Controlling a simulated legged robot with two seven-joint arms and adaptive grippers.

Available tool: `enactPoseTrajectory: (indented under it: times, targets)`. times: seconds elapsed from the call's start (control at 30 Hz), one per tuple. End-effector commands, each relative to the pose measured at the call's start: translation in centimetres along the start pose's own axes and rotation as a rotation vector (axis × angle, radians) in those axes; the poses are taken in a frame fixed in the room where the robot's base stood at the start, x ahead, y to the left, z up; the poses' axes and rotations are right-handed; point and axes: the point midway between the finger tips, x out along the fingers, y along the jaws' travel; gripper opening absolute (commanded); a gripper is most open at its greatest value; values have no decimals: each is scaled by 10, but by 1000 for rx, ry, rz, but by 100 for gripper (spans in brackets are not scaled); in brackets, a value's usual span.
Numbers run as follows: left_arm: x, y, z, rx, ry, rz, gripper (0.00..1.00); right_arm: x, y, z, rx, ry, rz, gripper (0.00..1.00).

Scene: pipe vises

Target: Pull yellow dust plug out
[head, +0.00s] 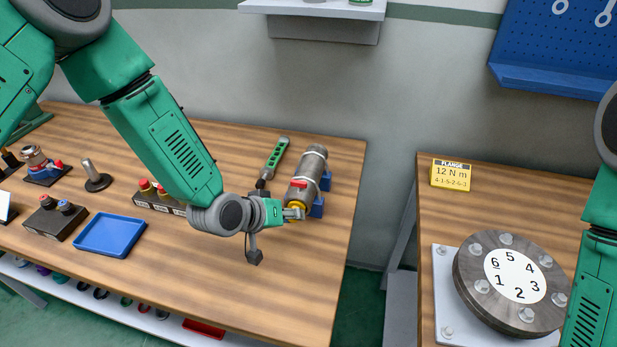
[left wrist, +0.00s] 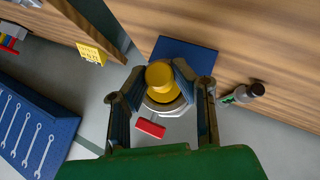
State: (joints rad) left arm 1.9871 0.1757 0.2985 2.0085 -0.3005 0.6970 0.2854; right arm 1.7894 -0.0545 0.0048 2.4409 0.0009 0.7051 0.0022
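The yellow dust plug (head: 294,208) sits in the near end of a grey metal pipe fitting (head: 308,172) with a red lever (head: 299,184). The fitting rests on blue supports (head: 317,208). My left gripper (head: 291,212) is at the plug, partly covering it in the head view. In the left wrist view the plug (left wrist: 159,76) lies between the two fingertips (left wrist: 160,72), one on each side and very close. Whether both fingers touch it I cannot tell. The red lever (left wrist: 151,128) shows below it. My right gripper is out of view; only its arm shows.
A green tool (head: 274,160) lies left of the fitting. A blue tray (head: 110,235), button boxes (head: 55,219) and a metal post (head: 92,173) are farther left. The table's right edge is close by. A round flange (head: 515,282) stands on the right table.

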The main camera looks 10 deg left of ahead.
Motion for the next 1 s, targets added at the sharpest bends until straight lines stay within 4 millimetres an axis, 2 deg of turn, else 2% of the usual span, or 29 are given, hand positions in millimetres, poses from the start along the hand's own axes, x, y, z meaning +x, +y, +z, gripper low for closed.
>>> enactPoseTrajectory:
  times: [1.0]
  targets:
    - [-8, -1, 9, -1, 1, -2, 0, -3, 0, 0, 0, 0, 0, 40]
